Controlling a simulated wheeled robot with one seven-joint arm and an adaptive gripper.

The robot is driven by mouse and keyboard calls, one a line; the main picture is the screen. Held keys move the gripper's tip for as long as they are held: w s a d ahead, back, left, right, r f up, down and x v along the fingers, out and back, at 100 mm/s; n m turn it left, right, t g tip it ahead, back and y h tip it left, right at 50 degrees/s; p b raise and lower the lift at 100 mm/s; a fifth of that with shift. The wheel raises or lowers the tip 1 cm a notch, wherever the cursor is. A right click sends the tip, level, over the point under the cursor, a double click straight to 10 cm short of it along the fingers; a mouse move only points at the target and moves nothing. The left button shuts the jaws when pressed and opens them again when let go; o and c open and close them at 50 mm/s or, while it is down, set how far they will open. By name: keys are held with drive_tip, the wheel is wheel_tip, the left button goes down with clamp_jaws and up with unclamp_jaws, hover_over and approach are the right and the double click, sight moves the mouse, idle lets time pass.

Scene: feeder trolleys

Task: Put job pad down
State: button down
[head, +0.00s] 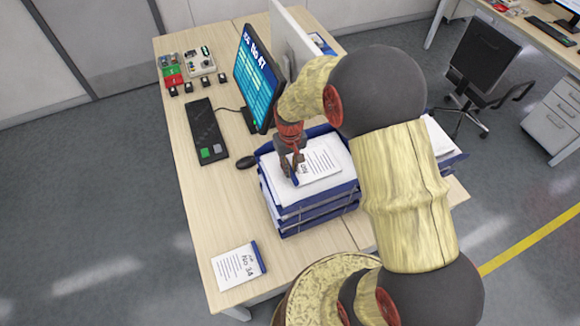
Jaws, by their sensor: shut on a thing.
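A white job pad (320,165) with a dark blue strip along its left edge and printed lines lies over, or just above, the top of the blue paper tray stack (288,212). Whether it touches the papers below is hard to tell. My gripper (292,168) is shut on the pad's left, blue-edged end and hides part of it. A second pad (238,266), marked "No 34", lies flat at the desk's front left corner.
A monitor (257,77) showing "No 47" stands behind the trays. A keyboard (207,131), a mouse (245,162) and small electronic parts (200,61) are on the desk's left side. Bare desk (215,205) lies between the keyboard and the second pad.

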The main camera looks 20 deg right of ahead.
drive_tip(key=shift+f, duration=0.15)
drive_tip(key=c, duration=1.8)
unclamp_jaws()
drive_tip(key=s+a+r+t, duration=0.1)
drive_tip(key=s+r, duration=0.3)
drive_tip(key=r, duration=0.9)
drive_tip(key=s+a+r+t, duration=0.1)
drive_tip(key=s+r+t, duration=0.15)
drive_tip(key=r, duration=0.95)
drive_tip(key=s+r, duration=0.2)
drive_tip(key=s, duration=0.2)
drive_tip(key=s+a+r+t, duration=0.1)
drive_tip(key=s+r, duration=0.1)
drive_tip(key=s, duration=0.3)
drive_tip(key=s+r+t, duration=0.1)
drive_tip(key=s+r, duration=0.1)
drive_tip(key=s, duration=0.3)
drive_tip(key=shift+a+r, duration=0.2)
drive_tip(key=shift+r, duration=0.05)
